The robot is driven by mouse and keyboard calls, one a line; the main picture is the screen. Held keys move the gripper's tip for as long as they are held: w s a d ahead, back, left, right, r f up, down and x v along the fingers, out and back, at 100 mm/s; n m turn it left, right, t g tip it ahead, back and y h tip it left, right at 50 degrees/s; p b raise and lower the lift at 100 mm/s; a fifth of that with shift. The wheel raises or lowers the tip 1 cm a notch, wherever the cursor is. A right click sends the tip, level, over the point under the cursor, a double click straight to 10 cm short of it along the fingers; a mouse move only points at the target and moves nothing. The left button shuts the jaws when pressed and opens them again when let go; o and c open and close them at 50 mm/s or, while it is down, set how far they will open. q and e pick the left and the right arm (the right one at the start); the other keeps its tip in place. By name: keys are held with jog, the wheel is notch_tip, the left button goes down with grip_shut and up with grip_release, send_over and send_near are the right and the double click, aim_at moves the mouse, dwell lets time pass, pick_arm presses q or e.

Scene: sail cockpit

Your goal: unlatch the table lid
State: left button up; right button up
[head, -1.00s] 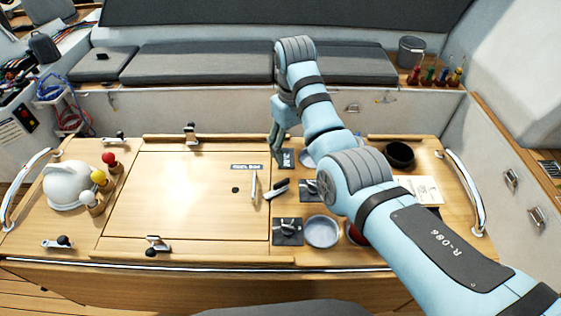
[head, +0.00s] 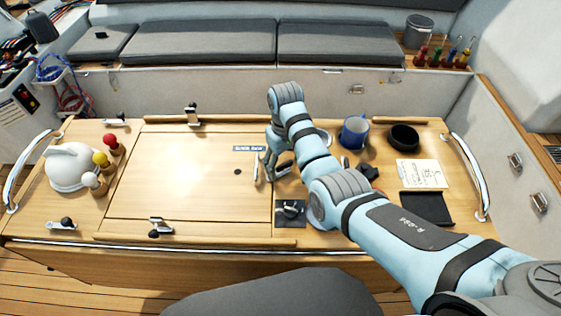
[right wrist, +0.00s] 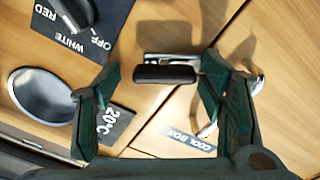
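The closed wooden lid (head: 180,180) lies flush in the table, with a "COOL BOX" label (right wrist: 188,142) near its edge. A latch (right wrist: 165,73) with a black grip and metal base sits beside the lid's right edge; in the head view my right gripper partly hides it (head: 284,171). A slim metal handle (head: 257,169) stands at the lid's edge. My right gripper (head: 268,172) points down over the latch. In the right wrist view its fingers (right wrist: 160,72) are spread either side of the black grip, with gaps. My left gripper is not in view.
More black-knobbed latches stand at the lid's back (head: 193,114) and front (head: 160,228). A switch panel (head: 290,213) and a round dish (right wrist: 45,95) are close to the gripper. A blue mug (head: 354,132) and black bowl (head: 403,137) stand farther right. The lid top is clear.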

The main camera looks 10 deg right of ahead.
jog(key=shift+s+r, duration=0.2)
jog(key=shift+s, duration=0.2)
jog(key=shift+c, duration=1.1)
jog(key=shift+s+a+r, duration=0.1)
jog(key=c, duration=0.4)
jog(key=shift+c, duration=2.7)
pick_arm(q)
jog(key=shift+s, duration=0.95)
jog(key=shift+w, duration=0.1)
pick_arm(e)
jog(key=shift+n, duration=0.3)
jog(key=n, duration=1)
jog(key=shift+n, duration=0.4)
